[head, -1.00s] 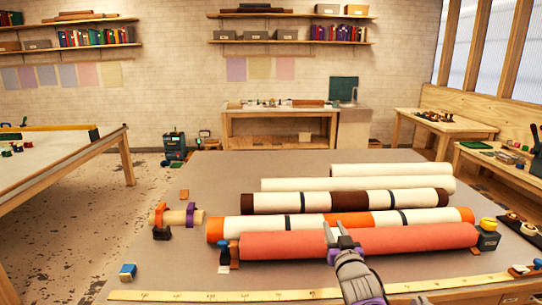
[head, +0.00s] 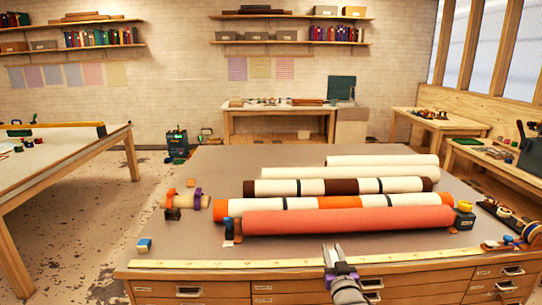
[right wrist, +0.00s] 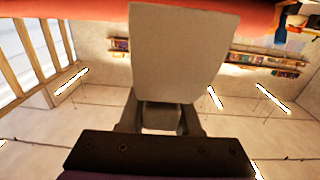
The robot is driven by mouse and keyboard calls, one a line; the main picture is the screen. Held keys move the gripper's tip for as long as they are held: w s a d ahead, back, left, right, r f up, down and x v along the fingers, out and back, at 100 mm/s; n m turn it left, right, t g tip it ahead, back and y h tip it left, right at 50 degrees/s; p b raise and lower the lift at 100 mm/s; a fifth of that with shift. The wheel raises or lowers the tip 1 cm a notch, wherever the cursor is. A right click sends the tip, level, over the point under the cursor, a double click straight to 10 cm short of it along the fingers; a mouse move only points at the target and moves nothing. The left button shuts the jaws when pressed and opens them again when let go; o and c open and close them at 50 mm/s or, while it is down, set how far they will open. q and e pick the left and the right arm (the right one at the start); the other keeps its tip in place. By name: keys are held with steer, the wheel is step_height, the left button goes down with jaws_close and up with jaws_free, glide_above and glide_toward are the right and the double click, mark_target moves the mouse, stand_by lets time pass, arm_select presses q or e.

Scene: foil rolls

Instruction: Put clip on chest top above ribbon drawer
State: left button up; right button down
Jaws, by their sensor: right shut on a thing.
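My right gripper (head: 338,254) is over the front edge of the chest top (head: 200,244), in front of the coral roll (head: 345,220). In the right wrist view it is shut on a pale, flat-faced piece (right wrist: 178,50), which I take to be the clip; it fills the space beyond the fingers. The chest front has several drawers (head: 215,291) with metal pulls and labels too small to read, so I cannot tell which is the ribbon drawer. My left gripper is not in view.
A yellow measuring strip (head: 230,263) runs along the front edge. Several rolls lie behind the coral one.

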step_height(320, 180, down, 8)
steer(key=s, duration=0.2)
steer(key=shift+f, duration=0.25)
steer(key=shift+d, duration=0.1)
